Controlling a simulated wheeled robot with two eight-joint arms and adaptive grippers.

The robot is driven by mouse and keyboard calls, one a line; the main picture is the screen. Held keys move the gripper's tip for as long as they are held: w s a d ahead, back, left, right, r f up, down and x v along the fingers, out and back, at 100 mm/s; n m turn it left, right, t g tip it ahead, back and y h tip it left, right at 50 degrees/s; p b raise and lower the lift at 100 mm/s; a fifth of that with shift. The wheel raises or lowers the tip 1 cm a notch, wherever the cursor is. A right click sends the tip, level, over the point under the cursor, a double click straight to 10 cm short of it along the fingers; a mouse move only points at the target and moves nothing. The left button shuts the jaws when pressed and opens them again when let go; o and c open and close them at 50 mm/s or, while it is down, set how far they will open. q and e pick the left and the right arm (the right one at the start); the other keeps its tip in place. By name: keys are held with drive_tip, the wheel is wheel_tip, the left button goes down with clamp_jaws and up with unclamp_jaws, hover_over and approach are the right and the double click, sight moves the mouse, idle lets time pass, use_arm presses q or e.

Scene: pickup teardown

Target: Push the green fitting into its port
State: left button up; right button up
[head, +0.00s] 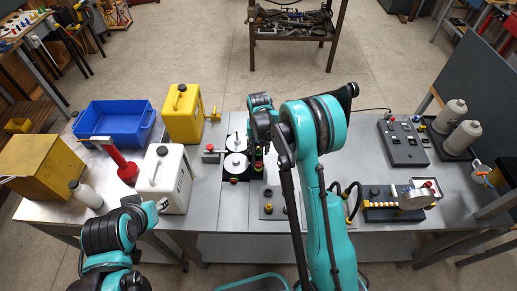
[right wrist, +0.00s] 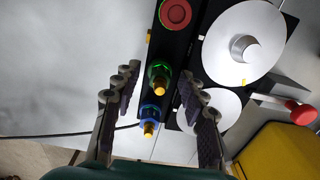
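In the right wrist view a green collar with a yellow stem, the green fitting (right wrist: 158,78), sits at a black strip panel (right wrist: 143,82). I cannot tell how deep it sits in its port. A blue fitting (right wrist: 151,115) with a yellow stem is just below it. My right gripper (right wrist: 159,76) is open, with one finger on each side of the green fitting in the picture and no visible contact. In the head view my right gripper (head: 262,142) is over the black panel, partly hidden. My left gripper (head: 150,208) is beside the white jug; its fingers are unclear.
Two white discs (right wrist: 243,42) stand right beside the fittings, and a red button (right wrist: 175,13) is above them. A red-knobbed handle (right wrist: 301,113) and yellow jug (right wrist: 281,153) are nearby. In the head view a white jug (head: 166,182) and blue bin (head: 119,121) stand left.

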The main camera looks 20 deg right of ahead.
wheel_tip(320, 180, up, 12)
drive_tip(key=s+r+n+t+b, duration=0.25)
drive_tip(key=s+b, duration=0.55)
drive_tip(key=s, duration=0.5)
drive_tip(key=s+f+t+b, duration=0.4)
drive_tip(key=s+f+b, duration=0.3)
drive_tip(key=s, duration=0.5)
drive_tip(key=shift+s+f+n+t, duration=0.35)
drive_tip(key=shift+s+f, duration=0.05)
drive_tip(key=shift+f, duration=0.25)
drive_tip(key=shift+d, duration=0.1)
idle(0.4)
